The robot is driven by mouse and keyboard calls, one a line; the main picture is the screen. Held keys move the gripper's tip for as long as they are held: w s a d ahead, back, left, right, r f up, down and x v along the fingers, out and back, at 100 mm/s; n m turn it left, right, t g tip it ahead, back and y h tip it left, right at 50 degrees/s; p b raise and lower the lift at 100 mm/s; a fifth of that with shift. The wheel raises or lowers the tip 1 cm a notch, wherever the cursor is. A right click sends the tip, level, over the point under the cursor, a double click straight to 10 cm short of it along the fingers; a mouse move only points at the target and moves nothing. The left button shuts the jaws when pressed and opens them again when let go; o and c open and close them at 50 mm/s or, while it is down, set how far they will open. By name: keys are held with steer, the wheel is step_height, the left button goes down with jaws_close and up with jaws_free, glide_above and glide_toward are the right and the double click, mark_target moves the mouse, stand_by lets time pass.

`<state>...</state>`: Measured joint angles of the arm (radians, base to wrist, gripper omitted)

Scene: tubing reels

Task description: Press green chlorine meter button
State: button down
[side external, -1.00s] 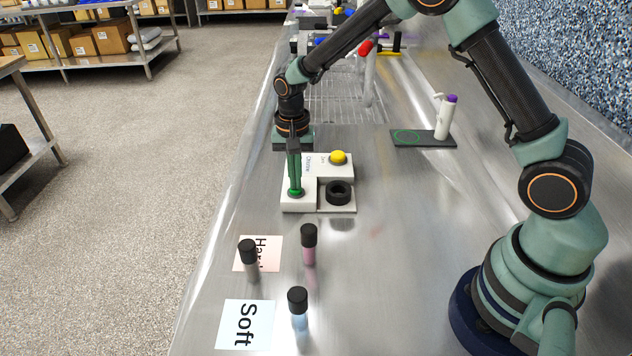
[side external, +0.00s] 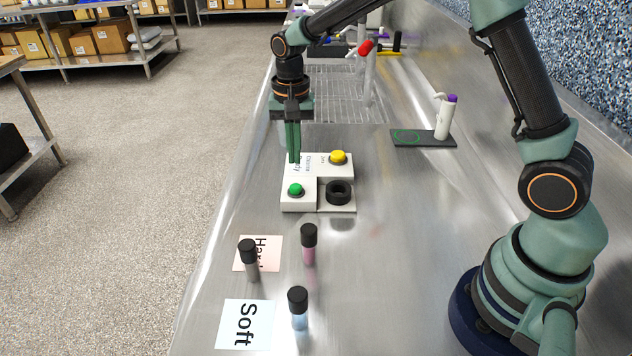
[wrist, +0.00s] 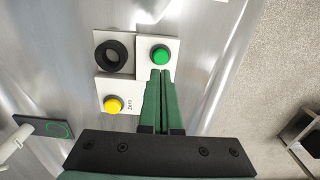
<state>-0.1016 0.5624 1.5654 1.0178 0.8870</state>
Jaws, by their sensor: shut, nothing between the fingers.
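The chlorine meter (side external: 303,201) is a white block on the metal bench, with a green button (side external: 295,189), a yellow button (side external: 338,157) and a black round socket (side external: 339,192). In the wrist view the green button (wrist: 160,56) sits just beyond the fingertips, and the yellow button (wrist: 113,104) lies to their left. My gripper (side external: 294,161) is shut and empty, pointing down over the back left part of the meter. Its tips are apart from the green button, which is fully visible. The fingers (wrist: 161,72) hide part of the meter's label.
Several capped vials, including a pink one (side external: 309,245) and a blue one (side external: 299,309), stand in front of the meter near the Hard and Soft cards (side external: 245,325). A white bottle (side external: 444,119) stands on a dark pad at right. A wire rack (side external: 345,95) is behind.

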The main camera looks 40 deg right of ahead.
step_height(320, 180, up, 7)
stand_by(0.3)
steer(key=s+d+r+n+t, duration=0.2)
steer(key=s+r+n, duration=0.1)
steer(key=s, duration=0.6)
steer(key=s+d+r+n+t, duration=0.2)
steer(key=s+n, duration=0.4)
steer(key=s, duration=0.3)
steer(key=shift+d+r+t, duration=0.35)
steer(key=shift+r+t, duration=0.3)
steer(key=shift+t, duration=0.15)
